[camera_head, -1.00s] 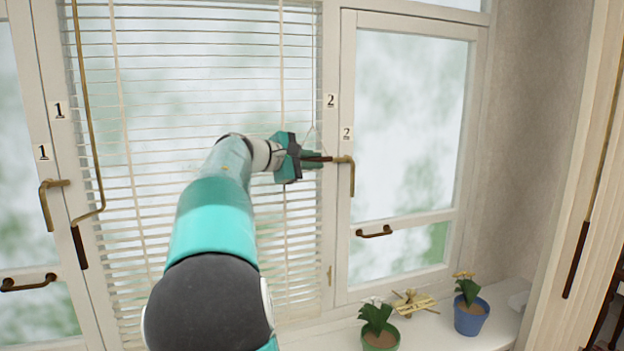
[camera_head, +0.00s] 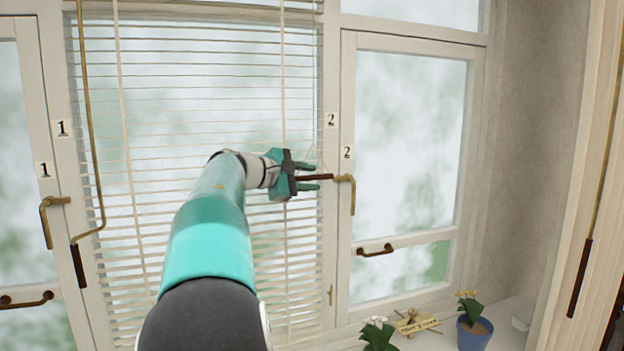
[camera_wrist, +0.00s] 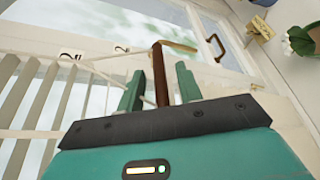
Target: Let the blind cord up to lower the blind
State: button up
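The white slatted blind (camera_head: 200,113) hangs across the middle window, its slats spaced apart. My gripper (camera_head: 311,176) is at the blind's right edge, left of the brass latch handle (camera_head: 350,190). A dark brown bar (camera_head: 318,177) lies between its two green fingers, reaching toward the brass handle; it also shows in the wrist view (camera_wrist: 159,75). The fingers (camera_wrist: 160,90) stand apart, with a visible gap on the bar's left side. A thin pale cord (camera_wrist: 122,84) runs toward the fingers. I cannot tell whether the bar is the cord's end or part of the latch.
A brass rod with a dark grip (camera_head: 78,266) hangs at the blind's left. Another brass latch (camera_head: 46,222) is on the left window. Flower pots, including a blue one (camera_head: 474,335), and a small wooden object (camera_head: 415,322) stand on the sill (camera_head: 510,312) at lower right.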

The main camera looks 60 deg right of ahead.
jog(key=v, duration=1.2)
jog(key=shift+a, duration=0.1)
jog(key=w+a+f+t+y, duration=0.2)
jog(key=a+f+t+y, duration=0.5)
jog(key=a+f, duration=0.85)
jog(key=s+a+f+t+y, duration=0.1)
jog(key=a+f, duration=0.4)
jog(key=a, duration=0.5)
jog(key=s+a+f+t+y, duration=0.2)
jog(key=s+a+f+y, duration=0.1)
jog(key=a, duration=0.7)
jog(key=s+a+f+m+t+y, duration=0.1)
jog(key=s+a+f+t+y, duration=0.1)
jog(key=a+f, duration=0.5)
jog(key=s+a+y, duration=0.1)
jog(key=s+a, duration=0.1)
jog(key=a, duration=0.1)
jog(key=shift+s+f, duration=0.15)
jog(key=shift+s, duration=0.15)
jog(key=shift+d, duration=0.15)
